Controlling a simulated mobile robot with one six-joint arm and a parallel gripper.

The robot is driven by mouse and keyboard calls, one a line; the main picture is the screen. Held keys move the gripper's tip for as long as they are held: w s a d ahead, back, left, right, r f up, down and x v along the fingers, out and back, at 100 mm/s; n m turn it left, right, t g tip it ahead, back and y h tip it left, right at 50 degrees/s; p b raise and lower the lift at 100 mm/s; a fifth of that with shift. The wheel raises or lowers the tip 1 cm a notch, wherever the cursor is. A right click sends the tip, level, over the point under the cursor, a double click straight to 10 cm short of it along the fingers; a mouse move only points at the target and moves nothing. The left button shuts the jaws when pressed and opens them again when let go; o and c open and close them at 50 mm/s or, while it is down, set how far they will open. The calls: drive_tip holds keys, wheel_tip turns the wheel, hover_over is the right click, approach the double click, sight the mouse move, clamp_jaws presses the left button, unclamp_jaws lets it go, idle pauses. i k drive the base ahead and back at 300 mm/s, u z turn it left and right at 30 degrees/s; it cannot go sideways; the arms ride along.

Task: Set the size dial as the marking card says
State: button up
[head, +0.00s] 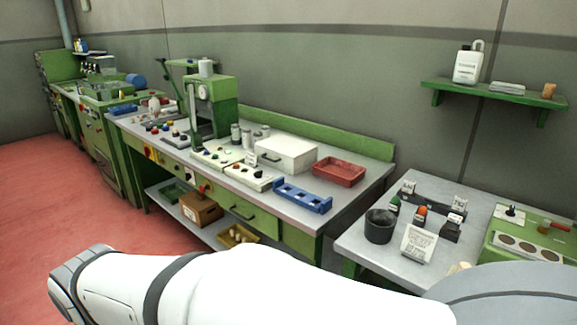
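A white card with small print (419,242) stands tilted near the front of the right-hand grey table; its text is too small to read. It may be the marking card. A green machine (484,254) stands at that table's right end. On its top is a pale plate with a dark knob (511,211), which may be the size dial; its setting cannot be read. My white arm crosses the bottom of the head view, well in front of both, and hides the table's front part. My gripper is not in view.
A long green bench (228,186) carries a press (211,100), control boxes, a blue rack (302,197) and a red tray (338,171). A green shelf (493,94) hangs above. Red floor is open at left.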

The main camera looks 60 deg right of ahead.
sight(511, 212)
drive_tip(key=z, duration=3.4)
drive_tip(key=i, duration=1)
